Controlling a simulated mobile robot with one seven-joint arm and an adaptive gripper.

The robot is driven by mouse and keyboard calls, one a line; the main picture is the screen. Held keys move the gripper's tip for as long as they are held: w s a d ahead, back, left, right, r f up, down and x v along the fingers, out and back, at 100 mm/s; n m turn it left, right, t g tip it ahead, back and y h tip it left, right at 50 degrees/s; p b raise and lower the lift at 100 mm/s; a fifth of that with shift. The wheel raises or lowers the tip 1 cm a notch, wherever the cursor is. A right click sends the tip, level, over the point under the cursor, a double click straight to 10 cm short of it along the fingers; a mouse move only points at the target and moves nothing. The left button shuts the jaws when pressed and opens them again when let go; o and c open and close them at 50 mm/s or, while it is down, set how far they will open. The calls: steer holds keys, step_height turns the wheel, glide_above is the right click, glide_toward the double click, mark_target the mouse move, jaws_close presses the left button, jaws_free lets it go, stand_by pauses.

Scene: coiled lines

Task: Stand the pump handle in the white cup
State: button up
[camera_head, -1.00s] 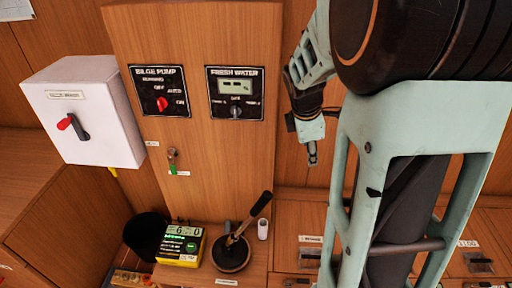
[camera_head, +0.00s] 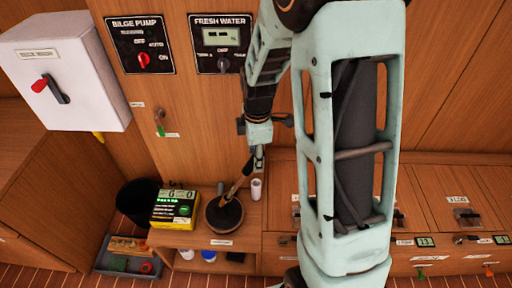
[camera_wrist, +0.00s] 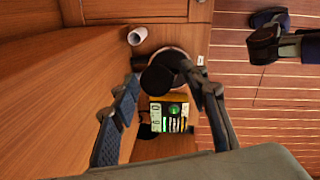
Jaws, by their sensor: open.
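The pump handle (camera_head: 236,182) is a rod with a black grip. It stands tilted in a round dark-topped pump base (camera_head: 224,214), its upper end leaning right. In the wrist view the black grip (camera_wrist: 157,78) shows nearly end-on. The small white cup (camera_head: 256,189) stands upright just right of the base; it also shows at the top of the wrist view (camera_wrist: 138,36). My gripper (camera_head: 259,160) is open, above the cup and close to the handle's upper end. In the wrist view the grip lies between the fingertips (camera_wrist: 162,70); contact cannot be told.
A yellow meter (camera_head: 175,208) stands left of the base. A black bin (camera_head: 138,200) and a floor tray (camera_head: 128,257) are further left. The wooden panel with switches rises behind. Labelled lockers (camera_head: 440,200) run along the right.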

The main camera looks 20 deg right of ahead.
steer(key=shift+w+f, duration=0.1)
steer(key=shift+f, duration=0.8)
steer(key=shift+c, duration=0.2)
jaws_close()
steer(key=shift+r, duration=0.1)
steer(key=shift+r+p, duration=3.1)
steer(key=shift+r, duration=1.1)
steer(key=shift+w, duration=0.1)
